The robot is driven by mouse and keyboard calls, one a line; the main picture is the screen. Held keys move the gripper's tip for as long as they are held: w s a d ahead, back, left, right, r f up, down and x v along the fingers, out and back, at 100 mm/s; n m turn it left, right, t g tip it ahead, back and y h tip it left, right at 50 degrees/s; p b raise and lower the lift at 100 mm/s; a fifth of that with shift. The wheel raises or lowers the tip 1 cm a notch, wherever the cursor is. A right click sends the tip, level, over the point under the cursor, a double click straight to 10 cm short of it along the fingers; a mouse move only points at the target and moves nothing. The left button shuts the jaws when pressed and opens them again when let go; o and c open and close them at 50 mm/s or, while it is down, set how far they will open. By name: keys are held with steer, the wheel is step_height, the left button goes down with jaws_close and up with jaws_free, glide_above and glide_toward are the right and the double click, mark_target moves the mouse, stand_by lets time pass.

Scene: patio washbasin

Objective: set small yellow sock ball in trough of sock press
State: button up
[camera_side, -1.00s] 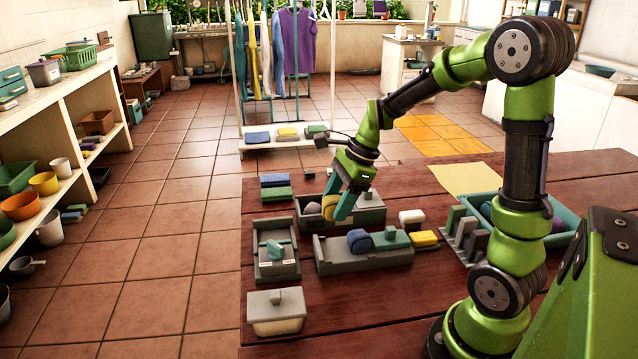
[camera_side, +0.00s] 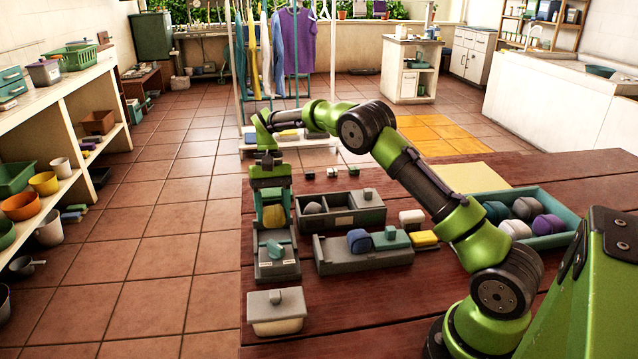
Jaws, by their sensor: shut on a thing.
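My gripper (camera_side: 272,215) points down with its teal fingers shut on the small yellow sock ball (camera_side: 273,218). The ball is partly covered by the fingers. Both are over the far part of a narrow grey device (camera_side: 290,268), which looks like the sock press. A teal piece (camera_side: 275,250) shows on it, nearer than the ball. The arm and fingers hide much of its far end and trough, so I cannot tell whether the ball touches it.
A grey two-part tray (camera_side: 345,221) with a grey ball stands to the right. A longer grey tray (camera_side: 335,266) holds a blue ball and teal block. A lidded box (camera_side: 277,318) stands in front. A teal crate (camera_side: 565,240) of sock balls is at the right.

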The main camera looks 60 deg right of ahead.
steer(key=shift+w+f, duration=0.15)
steer(key=shift+f, duration=2.25)
steer(key=o, duration=1.1)
steer(key=shift+o, duration=0.2)
steer(key=shift+d, duration=0.1)
